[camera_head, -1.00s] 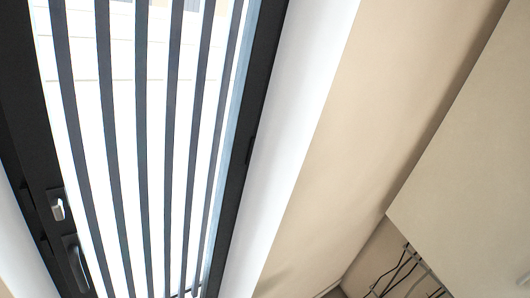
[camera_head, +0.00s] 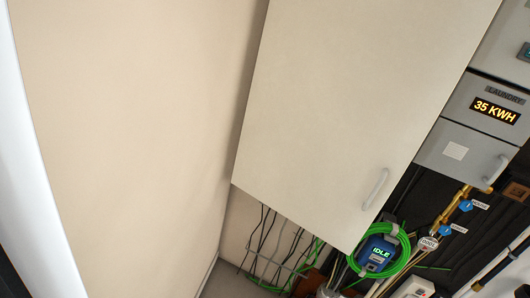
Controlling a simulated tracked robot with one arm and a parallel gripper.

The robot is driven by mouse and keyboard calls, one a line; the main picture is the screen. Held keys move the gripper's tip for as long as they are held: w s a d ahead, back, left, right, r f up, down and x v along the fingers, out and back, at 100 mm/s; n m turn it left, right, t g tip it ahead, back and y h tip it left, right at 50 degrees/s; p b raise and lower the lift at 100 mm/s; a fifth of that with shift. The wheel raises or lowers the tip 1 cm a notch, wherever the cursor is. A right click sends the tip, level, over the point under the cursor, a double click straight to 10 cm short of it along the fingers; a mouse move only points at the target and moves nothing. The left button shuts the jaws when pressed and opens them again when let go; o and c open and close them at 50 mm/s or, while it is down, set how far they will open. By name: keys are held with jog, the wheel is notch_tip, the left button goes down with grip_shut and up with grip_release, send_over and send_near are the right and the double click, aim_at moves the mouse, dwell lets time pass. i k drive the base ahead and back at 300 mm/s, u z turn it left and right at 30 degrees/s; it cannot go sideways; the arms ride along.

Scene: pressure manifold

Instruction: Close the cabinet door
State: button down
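A large pale beige cabinet door (camera_head: 350,100) fills the middle of the view, tilted in the picture. A light grey handle (camera_head: 375,188) sits near its lower right edge. The door's left edge runs beside the beige wall, with a shaded strip between them. I cannot tell from this view how far the door stands open, and the cabinet's inside is not visible. My gripper is not in view.
Grey units with a "35 KWH" display (camera_head: 494,110) stand to the right of the door. Below are a green hose coil (camera_head: 366,270) around a blue "IDLE" device (camera_head: 378,252), pipes with blue valves (camera_head: 466,205) and loose black cables. A bare beige wall (camera_head: 140,110) lies left.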

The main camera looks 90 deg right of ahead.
aim_at(343, 95)
jog(key=z, duration=0.6)
jog(key=i, duration=0.1)
jog(key=z, duration=1.55)
jog(key=k, duration=0.9)
jog(key=z, duration=0.2)
jog(key=i, duration=0.9)
jog(key=u, duration=0.1)
